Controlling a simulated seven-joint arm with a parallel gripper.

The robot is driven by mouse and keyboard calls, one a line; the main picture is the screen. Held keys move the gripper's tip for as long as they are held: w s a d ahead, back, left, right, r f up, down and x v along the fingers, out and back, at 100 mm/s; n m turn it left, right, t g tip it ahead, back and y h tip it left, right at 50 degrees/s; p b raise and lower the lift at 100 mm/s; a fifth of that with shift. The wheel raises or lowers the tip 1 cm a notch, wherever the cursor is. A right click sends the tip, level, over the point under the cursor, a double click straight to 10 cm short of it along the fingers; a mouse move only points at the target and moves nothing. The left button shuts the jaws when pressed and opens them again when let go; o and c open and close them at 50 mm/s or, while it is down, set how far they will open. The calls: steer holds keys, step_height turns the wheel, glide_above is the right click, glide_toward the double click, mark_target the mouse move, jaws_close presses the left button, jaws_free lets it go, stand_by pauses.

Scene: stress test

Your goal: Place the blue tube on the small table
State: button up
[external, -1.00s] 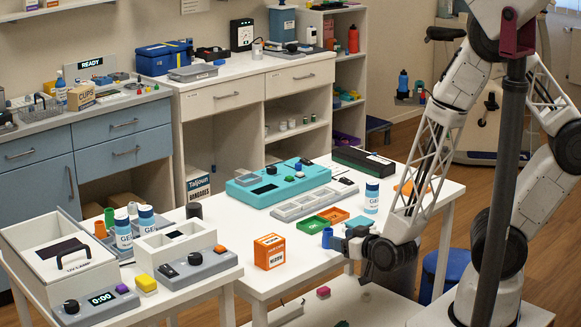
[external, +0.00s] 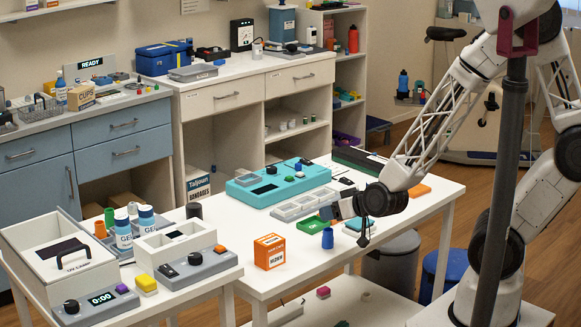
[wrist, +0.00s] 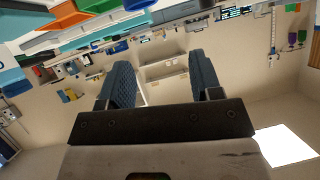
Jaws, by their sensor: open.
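The blue tube (external: 328,239) stands upright near the front edge of the white middle table (external: 420,208). My gripper (external: 345,222) is just above and to the right of the tube in the external view, apart from it as far as I can tell. In the wrist view, its two dark fingers (wrist: 162,80) are spread wide, with nothing between them. I cannot clearly pick out the tube in the wrist view. A smaller white table (external: 190,291) stands at the front left; I cannot tell whether it is the small table meant.
An orange box (external: 269,252) stands left of the tube.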

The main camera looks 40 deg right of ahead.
steer(key=s+d+r+g, duration=0.2)
steer(key=d+r+g, duration=0.25)
steer(key=r, duration=0.65)
steer(key=s+d+r+g+h, duration=0.2)
steer(key=s+d+r+g, duration=0.3)
steer(key=s+d+r, duration=0.6)
steer(key=shift+s, duration=0.85)
steer(key=shift+o, duration=0.4)
steer(key=w+a+f+m+y, duration=0.1)
steer(key=w+a+f+m, duration=0.3)
steer(key=w+f+m, duration=0.1)
steer(key=w+a+f+m+g+y, duration=0.1)
steer(key=w+a+f+m, duration=0.4)
steer(key=f+m, duration=0.3)
steer(key=w+a+f+m+g+y, duration=0.1)
steer(key=w+a+f+m, duration=0.4)
steer(key=f, duration=0.4)
steer(key=shift+w+a+f+m, duration=0.1)
steer(key=shift+w+f+m, duration=0.25)
steer(key=shift+w+m, duration=0.45)
steer(key=shift+s+a+f+m, duration=0.1)
steer(key=shift+f+m, duration=0.1)
steer(key=shift+m, duration=0.1)
steer(key=shift+f, duration=0.1)
